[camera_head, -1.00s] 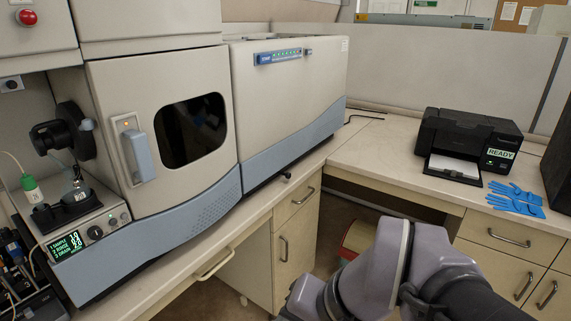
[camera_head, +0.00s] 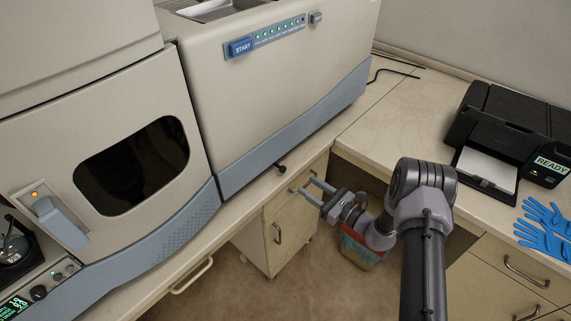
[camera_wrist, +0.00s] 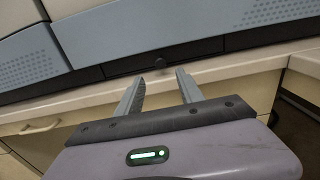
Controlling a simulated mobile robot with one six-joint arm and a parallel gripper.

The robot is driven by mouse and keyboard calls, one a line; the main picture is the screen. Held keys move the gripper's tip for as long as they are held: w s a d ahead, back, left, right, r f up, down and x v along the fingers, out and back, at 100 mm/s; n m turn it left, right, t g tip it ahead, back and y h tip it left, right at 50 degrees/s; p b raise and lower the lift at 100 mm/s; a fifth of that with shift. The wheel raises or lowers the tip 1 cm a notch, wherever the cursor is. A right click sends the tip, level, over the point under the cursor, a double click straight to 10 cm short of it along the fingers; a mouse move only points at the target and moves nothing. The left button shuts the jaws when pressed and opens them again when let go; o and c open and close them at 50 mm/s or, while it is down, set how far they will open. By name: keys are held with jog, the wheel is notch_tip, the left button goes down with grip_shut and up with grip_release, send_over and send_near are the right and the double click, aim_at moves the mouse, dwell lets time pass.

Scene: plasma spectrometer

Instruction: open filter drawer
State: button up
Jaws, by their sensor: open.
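A small black knob (camera_head: 281,168) sticks out at the lower front edge of the spectrometer (camera_head: 270,110), just above the counter. The wrist view shows the knob (camera_wrist: 160,63) on a narrow dark drawer front (camera_wrist: 190,53), which looks flush with the dark base strip. My gripper (camera_head: 305,186) is open and empty, in front of the counter edge and to the right of the knob in the head view. In the wrist view my gripper (camera_wrist: 160,76) has its two fingers apart, with the knob beyond the gap and not touched.
The counter edge (camera_head: 225,225) runs below the knob, with cabinet drawers (camera_head: 285,200) and their handles under it. A black printer (camera_head: 510,130) and blue gloves (camera_head: 545,230) stand on the right counter. A bin (camera_head: 362,250) sits on the floor.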

aim_at(284, 170)
jog(key=b+x, duration=0.2)
jog(key=x, duration=1)
jog(key=shift+w+a, duration=0.25)
jog(key=shift+w, duration=0.05)
grip_shut()
dwell(0.6)
